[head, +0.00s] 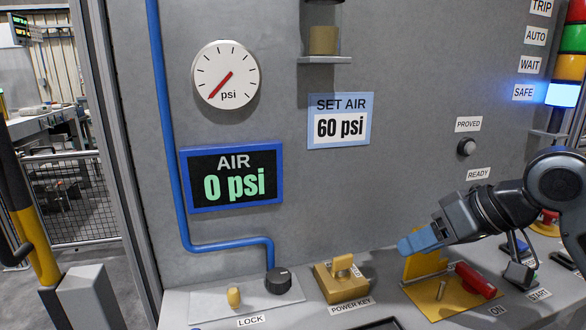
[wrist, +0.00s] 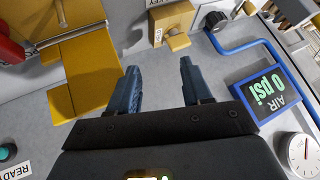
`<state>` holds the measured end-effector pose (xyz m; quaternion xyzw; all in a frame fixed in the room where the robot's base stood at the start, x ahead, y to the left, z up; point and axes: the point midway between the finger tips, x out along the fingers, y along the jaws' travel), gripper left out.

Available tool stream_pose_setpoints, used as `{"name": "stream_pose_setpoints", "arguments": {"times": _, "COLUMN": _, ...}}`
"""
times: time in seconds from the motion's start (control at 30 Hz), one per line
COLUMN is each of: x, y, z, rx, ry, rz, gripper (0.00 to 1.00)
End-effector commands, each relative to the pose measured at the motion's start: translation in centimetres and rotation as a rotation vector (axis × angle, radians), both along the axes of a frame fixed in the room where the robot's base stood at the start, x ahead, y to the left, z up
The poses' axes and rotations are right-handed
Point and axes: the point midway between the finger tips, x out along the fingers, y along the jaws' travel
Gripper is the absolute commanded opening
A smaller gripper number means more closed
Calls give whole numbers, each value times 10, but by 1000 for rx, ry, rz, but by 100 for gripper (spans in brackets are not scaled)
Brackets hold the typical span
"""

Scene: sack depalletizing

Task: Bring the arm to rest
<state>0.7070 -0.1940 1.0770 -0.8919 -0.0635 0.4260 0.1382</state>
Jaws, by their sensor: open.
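My gripper (head: 418,242) is in front of the grey panel, above the shelf of controls, at the end of my arm that comes in from the right. Its blue fingers point left in the head view. In the wrist view the two fingers of my gripper (wrist: 158,70) stand apart with only the grey surface between them. My gripper is open and empty. It appears apart from the yellow power key block (head: 342,282) and above the red handle (head: 476,280) on its yellow plate. The power key block also shows beyond the fingers in the wrist view (wrist: 172,24).
The gauge (head: 226,75) and the air display (head: 232,176) show 0 psi; a sign (head: 340,120) reads SET AIR 60 psi. A blue pipe (head: 166,130) runs down the panel to a black knob (head: 278,281). The blue SAFE lamp (head: 562,95) is lit.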

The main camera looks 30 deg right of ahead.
Motion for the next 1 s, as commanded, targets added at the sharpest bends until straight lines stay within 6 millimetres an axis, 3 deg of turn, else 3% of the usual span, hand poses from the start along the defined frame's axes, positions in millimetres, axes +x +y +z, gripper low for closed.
{"name": "stream_pose_setpoints", "arguments": {"times": 0.03, "x": 19, "y": 24, "z": 7, "rx": 51, "ry": -83, "rz": 13, "gripper": 49}}
{"name": "stream_pose_setpoints", "arguments": {"times": 0.2, "x": 60, "y": 76, "z": 30, "rx": 192, "ry": -323, "rz": -5, "gripper": 49}}
{"name": "stream_pose_setpoints", "arguments": {"times": 0.47, "x": 84, "y": 135, "z": 43, "rx": 388, "ry": -576, "rz": -119, "gripper": 49}}
{"name": "stream_pose_setpoints", "arguments": {"times": 0.63, "x": 79, "y": 162, "z": 28, "rx": 472, "ry": -663, "rz": -229, "gripper": 49}}
{"name": "stream_pose_setpoints", "arguments": {"times": 0.77, "x": 64, "y": 180, "z": 5, "rx": 500, "ry": -692, "rz": -321, "gripper": 49}}
{"name": "stream_pose_setpoints", "arguments": {"times": 1.0, "x": 10, "y": 208, "z": -52, "rx": 451, "ry": -680, "rz": -464, "gripper": 49}}
